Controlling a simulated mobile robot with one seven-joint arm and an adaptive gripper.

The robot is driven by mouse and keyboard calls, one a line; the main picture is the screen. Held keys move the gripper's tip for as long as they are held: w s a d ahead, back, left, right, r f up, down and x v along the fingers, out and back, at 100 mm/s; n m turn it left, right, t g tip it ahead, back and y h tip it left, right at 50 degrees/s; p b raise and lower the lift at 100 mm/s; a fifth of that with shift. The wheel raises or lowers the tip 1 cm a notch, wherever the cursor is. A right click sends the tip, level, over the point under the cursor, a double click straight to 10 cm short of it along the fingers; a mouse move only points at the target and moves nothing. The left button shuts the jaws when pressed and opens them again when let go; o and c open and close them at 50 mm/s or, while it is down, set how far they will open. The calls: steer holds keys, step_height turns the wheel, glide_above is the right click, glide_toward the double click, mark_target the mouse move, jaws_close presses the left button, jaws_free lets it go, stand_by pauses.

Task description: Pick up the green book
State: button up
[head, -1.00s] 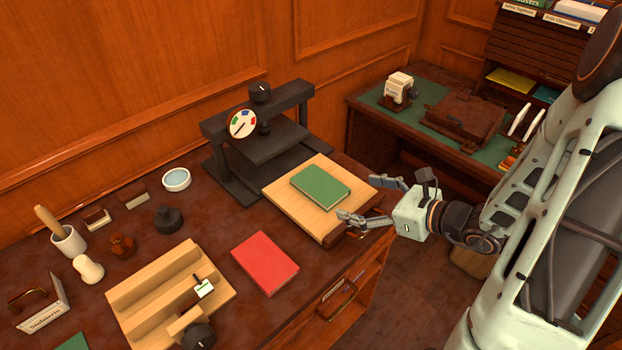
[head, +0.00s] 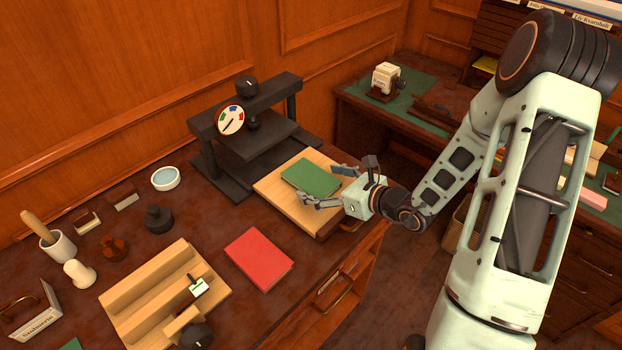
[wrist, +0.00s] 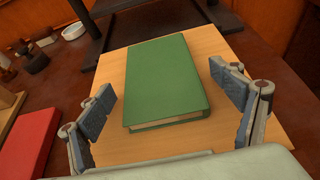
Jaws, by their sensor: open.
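The green book (head: 311,178) lies flat on a light wooden board (head: 272,196) on the dark desk. It also shows in the wrist view (wrist: 164,80), centred ahead, its near short edge facing me. My gripper (head: 326,186) is open and empty at the right end of the board, close to the book. In the wrist view my gripper's fingers (wrist: 168,110) stand one on each side of the book's near end, with gaps on both sides; I see no contact.
A black press with a dial (head: 231,120) stands just behind the board. A red book (head: 259,259) lies in front of it. A wooden stepped rack (head: 165,290) and several small desk items stand left. A second desk (head: 400,105) is at the back right.

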steer(key=shift+w+a+f, duration=0.15)
steer(key=shift+w+a, duration=0.1)
steer(key=shift+c, duration=0.4)
steer(key=c, duration=1.3)
steer(key=shift+o, duration=0.2)
steer(key=shift+r, duration=0.2)
